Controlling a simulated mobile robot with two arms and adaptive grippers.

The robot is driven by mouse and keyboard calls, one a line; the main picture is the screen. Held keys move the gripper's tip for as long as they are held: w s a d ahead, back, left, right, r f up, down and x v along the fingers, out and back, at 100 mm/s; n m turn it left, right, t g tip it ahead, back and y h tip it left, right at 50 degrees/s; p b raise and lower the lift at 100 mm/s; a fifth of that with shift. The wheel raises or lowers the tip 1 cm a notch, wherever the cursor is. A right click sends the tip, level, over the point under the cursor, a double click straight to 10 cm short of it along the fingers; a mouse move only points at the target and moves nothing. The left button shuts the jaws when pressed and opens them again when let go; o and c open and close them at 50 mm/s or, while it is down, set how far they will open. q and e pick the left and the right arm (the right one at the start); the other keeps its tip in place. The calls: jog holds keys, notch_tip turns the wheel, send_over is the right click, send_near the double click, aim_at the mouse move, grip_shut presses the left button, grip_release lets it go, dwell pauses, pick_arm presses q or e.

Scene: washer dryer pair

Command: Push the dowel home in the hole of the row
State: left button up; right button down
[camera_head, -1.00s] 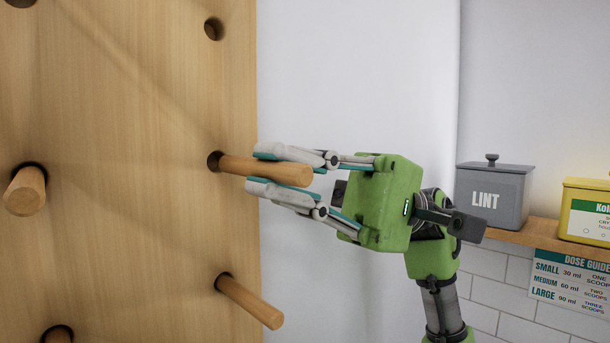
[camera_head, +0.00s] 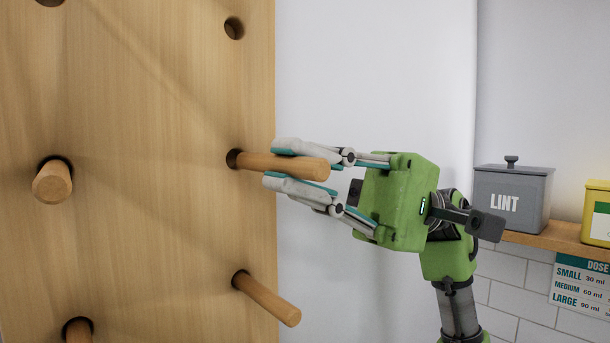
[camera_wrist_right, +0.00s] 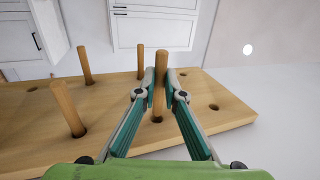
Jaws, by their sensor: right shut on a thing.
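A wooden dowel (camera_head: 255,161) sits with its inner end in a hole near the right edge of the wooden peg board (camera_head: 150,220). My right gripper (camera_head: 285,165) is shut on this dowel, one finger above and one below, with the outer end sticking out past the fingers. The right wrist view also shows the dowel (camera_wrist_right: 158,100) between the two fingers, its foot at the board. How deep the dowel sits in the hole is hidden. My left gripper is in neither view.
Another dowel (camera_head: 267,298) stands below, near the gripper. More dowels stand at the left (camera_head: 52,183) and lower left (camera_head: 78,331). An empty hole (camera_head: 234,27) is above. A grey LINT box (camera_head: 512,197) stands on a shelf (camera_head: 550,237) at the right.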

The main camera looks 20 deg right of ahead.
jog(key=shift+b, duration=0.7)
dwell(0.8)
jog(key=shift+w+a, duration=0.25)
jog(key=shift+w, duration=0.45)
jog(key=shift+w+a, duration=0.25)
jog(key=shift+w, duration=0.45)
dwell(0.8)
jog(key=c, duration=2)
grip_release()
jog(key=shift+c, duration=0.2)
jog(key=v, duration=1.2)
